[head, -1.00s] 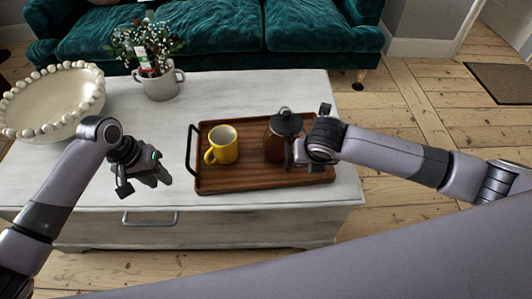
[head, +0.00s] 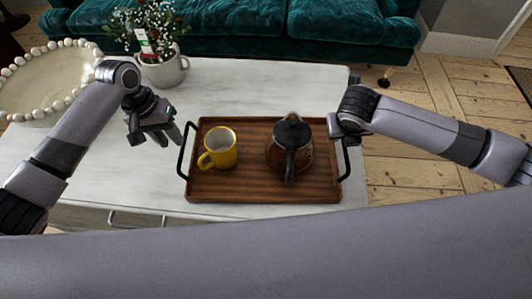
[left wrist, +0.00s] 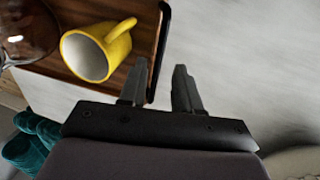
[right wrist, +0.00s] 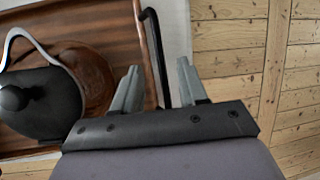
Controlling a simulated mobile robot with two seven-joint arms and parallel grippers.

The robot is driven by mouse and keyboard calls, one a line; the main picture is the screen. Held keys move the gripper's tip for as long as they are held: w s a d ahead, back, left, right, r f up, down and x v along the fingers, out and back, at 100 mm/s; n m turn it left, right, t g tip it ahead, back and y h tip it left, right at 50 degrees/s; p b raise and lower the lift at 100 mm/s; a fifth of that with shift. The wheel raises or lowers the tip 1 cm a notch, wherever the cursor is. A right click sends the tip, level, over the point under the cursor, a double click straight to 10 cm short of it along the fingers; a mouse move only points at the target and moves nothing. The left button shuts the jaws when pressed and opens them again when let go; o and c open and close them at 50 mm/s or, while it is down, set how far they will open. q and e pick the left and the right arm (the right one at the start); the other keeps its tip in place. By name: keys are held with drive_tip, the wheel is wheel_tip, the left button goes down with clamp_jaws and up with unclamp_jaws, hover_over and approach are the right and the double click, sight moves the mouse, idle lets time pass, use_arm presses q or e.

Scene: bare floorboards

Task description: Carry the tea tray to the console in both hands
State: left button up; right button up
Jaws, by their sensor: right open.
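The brown wooden tea tray (head: 255,188) lies on the white table with a black handle at each short end. A yellow mug (head: 219,148) stands on its left half and a dark-lidded glass teapot (head: 290,150) on its right half. My left gripper (head: 172,140) is open and empty beside the left handle (head: 184,152); in the left wrist view its fingers (left wrist: 158,85) are apart near the tray's dark edge. My right gripper (right wrist: 160,85) is open at the right handle (right wrist: 155,50), which shows between its fingers; no grip is visible. In the head view the right fingers are largely hidden.
The white table (head: 235,88) carries a beaded bowl (head: 40,85) at the far left and a potted plant (head: 160,70) behind the tray. A green sofa (head: 270,35) stands behind the table. Bare floorboards (head: 420,110) are open to the right. The console is not identifiable.

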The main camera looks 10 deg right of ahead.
sight(181, 151)
use_arm(q)
drive_tip(key=shift+s+d+f, duration=0.1)
drive_tip(key=shift+d+f, duration=0.15)
drive_tip(key=shift+f, duration=0.9)
drive_tip(key=shift+d+f, duration=0.2)
drive_tip(key=shift+f, duration=1)
drive_tip(key=shift+s+d+f, duration=0.1)
drive_tip(key=shift+d+f, duration=0.15)
drive_tip(key=shift+f, duration=0.9)
use_arm(e)
drive_tip(key=shift+x, duration=3.55)
use_arm(q)
drive_tip(key=c, duration=0.4)
use_arm(e)
drive_tip(key=c, duration=0.4)
use_arm(q)
clamp_jaws()
use_arm(e)
clamp_jaws()
use_arm(q)
drive_tip(key=shift+w, duration=0.1)
drive_tip(key=shift+w+r, duration=0.1)
drive_tip(key=shift+r, duration=0.2)
use_arm(e)
drive_tip(key=shift+w+r, duration=0.15)
drive_tip(key=shift+r, duration=0.1)
